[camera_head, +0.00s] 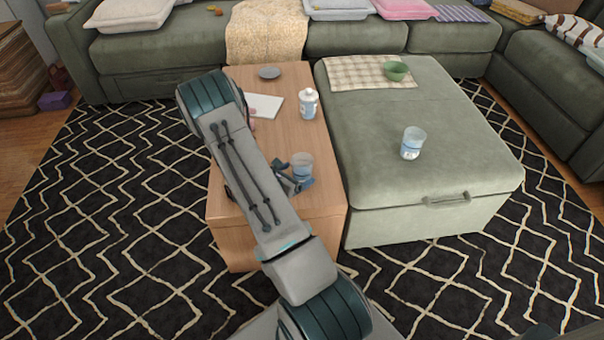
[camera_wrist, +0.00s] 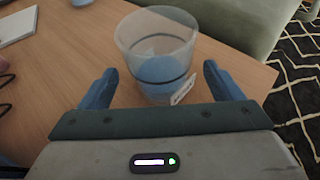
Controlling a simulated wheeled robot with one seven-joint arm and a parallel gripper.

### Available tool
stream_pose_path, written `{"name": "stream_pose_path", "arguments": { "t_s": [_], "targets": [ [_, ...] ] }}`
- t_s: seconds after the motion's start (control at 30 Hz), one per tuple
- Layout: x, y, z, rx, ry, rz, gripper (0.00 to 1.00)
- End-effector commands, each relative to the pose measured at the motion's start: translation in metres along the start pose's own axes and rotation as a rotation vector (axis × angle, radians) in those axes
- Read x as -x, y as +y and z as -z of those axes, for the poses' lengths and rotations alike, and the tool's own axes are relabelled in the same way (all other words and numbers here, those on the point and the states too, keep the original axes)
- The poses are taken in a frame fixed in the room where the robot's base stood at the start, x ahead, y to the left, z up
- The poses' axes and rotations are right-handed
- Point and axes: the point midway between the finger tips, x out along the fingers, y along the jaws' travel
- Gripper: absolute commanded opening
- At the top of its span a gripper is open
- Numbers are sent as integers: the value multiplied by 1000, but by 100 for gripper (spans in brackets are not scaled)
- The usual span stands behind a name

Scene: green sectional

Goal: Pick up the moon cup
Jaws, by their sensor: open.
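A clear cup with a blue lower part (camera_head: 302,165) stands upright on the wooden table (camera_head: 279,90). In the wrist view the same cup (camera_wrist: 157,65) shows a dark band and a small white tag; I make out no moon on it. My gripper (camera_wrist: 161,86) is open, one blue finger on each side of the cup. Gaps show between the fingers and the cup. In the head view my gripper (camera_head: 293,184) is low at the table, partly hidden by my arm. A similar clear cup with a blue-and-white pattern (camera_head: 412,143) stands on the green ottoman (camera_head: 440,180).
A white bottle (camera_head: 308,104), a sheet of paper (camera_head: 264,106) and a grey dish (camera_head: 269,73) are farther back on the table. A green bowl (camera_head: 397,71) sits on a checked cloth (camera_head: 350,73) on the ottoman. The ottoman stands close along the table's right side.

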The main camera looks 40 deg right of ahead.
Motion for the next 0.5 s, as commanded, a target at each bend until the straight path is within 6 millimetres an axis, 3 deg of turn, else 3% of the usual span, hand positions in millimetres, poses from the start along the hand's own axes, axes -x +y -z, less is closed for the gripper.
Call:
{"name": "stream_pose_path", "arguments": {
  "t_s": [0.1, 0.33, 0.37, 0.5],
  "targets": [
    [-18, -1, 1, -1, 0, 2, 86],
    [-21, 0, 0, 0, 1, 0, 86],
    [-21, 0, 0, 0, 1, 0, 84],
    [-20, 0, 0, 0, 1, 0, 45]
  ]
}}
